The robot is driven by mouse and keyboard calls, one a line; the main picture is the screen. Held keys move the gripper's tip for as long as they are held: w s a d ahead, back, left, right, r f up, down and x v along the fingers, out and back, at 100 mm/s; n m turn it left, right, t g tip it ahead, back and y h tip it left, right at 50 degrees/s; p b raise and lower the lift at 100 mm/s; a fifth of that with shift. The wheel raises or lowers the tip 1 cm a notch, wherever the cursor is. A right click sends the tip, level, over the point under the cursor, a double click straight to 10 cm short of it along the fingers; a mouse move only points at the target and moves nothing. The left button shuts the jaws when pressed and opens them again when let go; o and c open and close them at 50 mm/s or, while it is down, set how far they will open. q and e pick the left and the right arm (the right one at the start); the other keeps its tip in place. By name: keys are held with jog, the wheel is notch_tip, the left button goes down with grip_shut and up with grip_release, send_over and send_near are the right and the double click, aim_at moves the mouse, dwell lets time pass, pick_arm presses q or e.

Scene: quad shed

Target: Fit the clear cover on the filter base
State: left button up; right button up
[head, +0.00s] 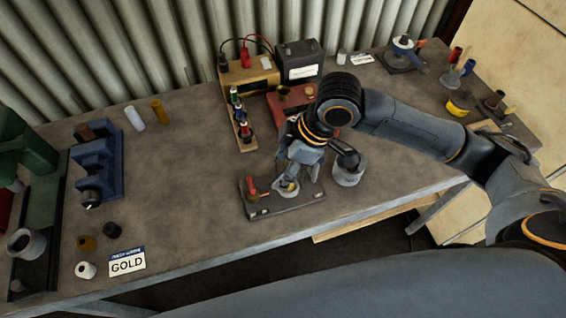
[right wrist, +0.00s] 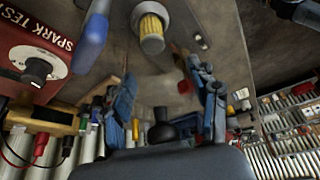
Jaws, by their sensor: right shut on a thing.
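The yellow pleated filter (head: 290,188) stands on the dark filter base (head: 268,208) near the front edge of the bench. It also shows at the top of the right wrist view (right wrist: 152,34), with a pale rim around its end. My right gripper (head: 295,174) reaches down from above, its fingers just over the filter. In the right wrist view its two blue-grey fingers stand apart, with the clear cover between them. The cover is see-through and its outline is hard to make out, so I cannot tell whether it touches the base. My left gripper is out of view.
A grey cup (head: 348,176) stands close right of the base. A red-handled part (head: 252,188) sits at its left end. The bench left of the base is clear up to the GOLD card (head: 127,263).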

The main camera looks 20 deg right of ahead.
jog(key=shift+f+b, duration=0.35)
jog(key=shift+f, duration=0.65)
jog(key=shift+f, duration=1.6)
dwell(0.3)
jog(key=o, duration=1.2)
jog(key=shift+o, duration=0.5)
jog(key=shift+o, duration=1.1)
jog(key=shift+r, duration=0.1)
jog(key=shift+r+p, duration=3.45)
jog(key=shift+p, duration=0.65)
